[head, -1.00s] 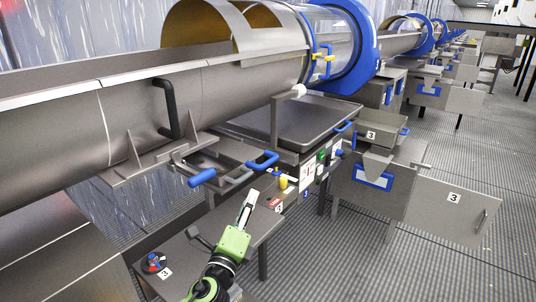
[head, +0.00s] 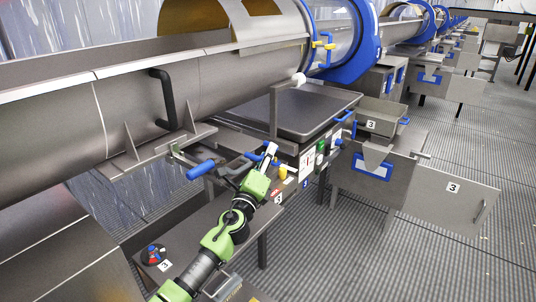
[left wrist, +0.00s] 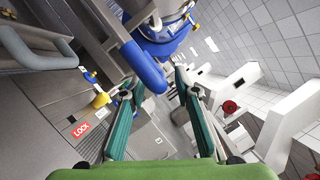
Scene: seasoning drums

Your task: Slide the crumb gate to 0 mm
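Two blue-gripped handles sit under the drum: one at the left (head: 201,170), and one at the front edge of the tray stand, mostly hidden behind my left gripper (head: 269,152). I cannot tell for sure which belongs to the crumb gate, and no millimetre scale is readable. In the left wrist view, my left gripper (left wrist: 155,92) is open, with its two green fingers apart. A thick blue grip (left wrist: 143,62) reaches down between the fingertips from above; the fingers are not closed on it. My right gripper is not in view.
A yellow knob (head: 283,172) and a red LOCK label (left wrist: 81,131) are close beside the gripper. A wide grey tray (head: 305,112) stands behind. A low table with a red-and-blue knob (head: 153,253) is at lower left.

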